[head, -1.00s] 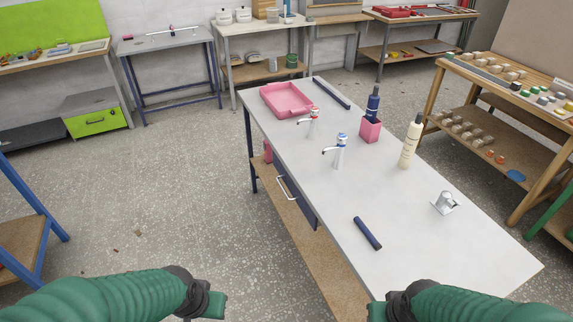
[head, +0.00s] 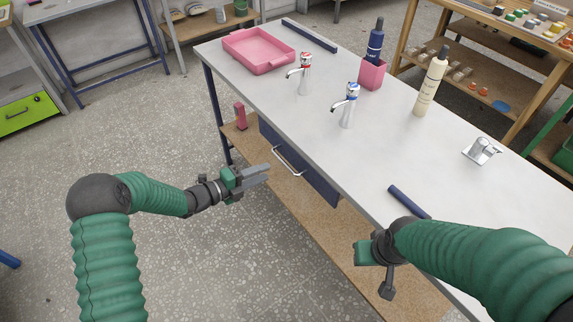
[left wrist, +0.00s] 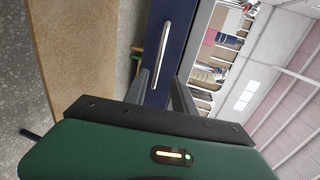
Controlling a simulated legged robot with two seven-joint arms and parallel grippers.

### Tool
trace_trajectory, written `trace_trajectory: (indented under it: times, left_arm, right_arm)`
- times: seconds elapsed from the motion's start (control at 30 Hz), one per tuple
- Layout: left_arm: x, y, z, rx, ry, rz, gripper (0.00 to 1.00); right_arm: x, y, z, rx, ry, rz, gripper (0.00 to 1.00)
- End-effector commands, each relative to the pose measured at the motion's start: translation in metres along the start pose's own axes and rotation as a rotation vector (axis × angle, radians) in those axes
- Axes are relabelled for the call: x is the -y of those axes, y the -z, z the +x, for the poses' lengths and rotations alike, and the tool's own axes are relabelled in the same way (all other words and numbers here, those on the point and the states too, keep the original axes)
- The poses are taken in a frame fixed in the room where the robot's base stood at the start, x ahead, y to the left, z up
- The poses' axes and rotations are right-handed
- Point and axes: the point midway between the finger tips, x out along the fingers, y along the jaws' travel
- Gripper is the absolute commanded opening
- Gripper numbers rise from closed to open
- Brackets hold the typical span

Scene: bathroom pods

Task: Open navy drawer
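The navy drawer (head: 318,182) is under the left long edge of the white-topped table (head: 270,95), its front level with the edge and looking shut. A silver bar handle (head: 288,161) is on its front. My left gripper (head: 258,174) is just left of the handle, pointing at the drawer and apart from it. In the left wrist view its two fingers are spread and empty, with the navy drawer front (left wrist: 181,40) and the upright-looking handle (left wrist: 160,55) ahead between them. My right gripper (head: 388,285) hangs pointing down by the table's near edge; its finger gap is unclear.
On the tabletop are a pink tray (head: 258,52), two taps (head: 304,75), a pink holder with a navy bottle (head: 375,45), a cream bottle (head: 430,85), a navy bar (head: 408,200) and a metal fixture (head: 483,151). A wooden shelf (head: 285,205) lies below the drawer. Floor at left is clear.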

Motion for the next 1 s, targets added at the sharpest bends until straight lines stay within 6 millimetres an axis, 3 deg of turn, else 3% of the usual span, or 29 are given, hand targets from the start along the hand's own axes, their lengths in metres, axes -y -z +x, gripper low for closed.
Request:
trace_trajectory:
  times: [0.2, 0.4, 0.53, 0.77, 1.0]
  left_arm:
    - [-0.003, -0.002, 0.056, 0.001, 0.003, -0.004, 0.32]
    - [-0.003, -0.002, 0.093, 0.002, 0.0, -0.003, 0.32]
    - [-0.001, -0.002, 0.103, 0.003, -0.001, -0.002, 0.32]
    - [-0.001, -0.002, 0.103, 0.004, -0.001, -0.004, 0.32]
    - [-0.002, -0.002, 0.102, 0.004, -0.001, -0.004, 0.02]
  right_arm:
    - [0.0, -0.001, 0.006, 0.0, 0.0, -0.001, 0.36]
    - [0.0, -0.002, 0.009, 0.0, 0.0, -0.001, 0.36]
    - [0.0, -0.002, 0.009, 0.0, 0.0, -0.001, 0.36]
    - [0.0, -0.002, 0.009, 0.0, 0.0, -0.001, 0.36]
    - [0.0, -0.002, 0.009, 0.0, 0.0, -0.001, 0.36]
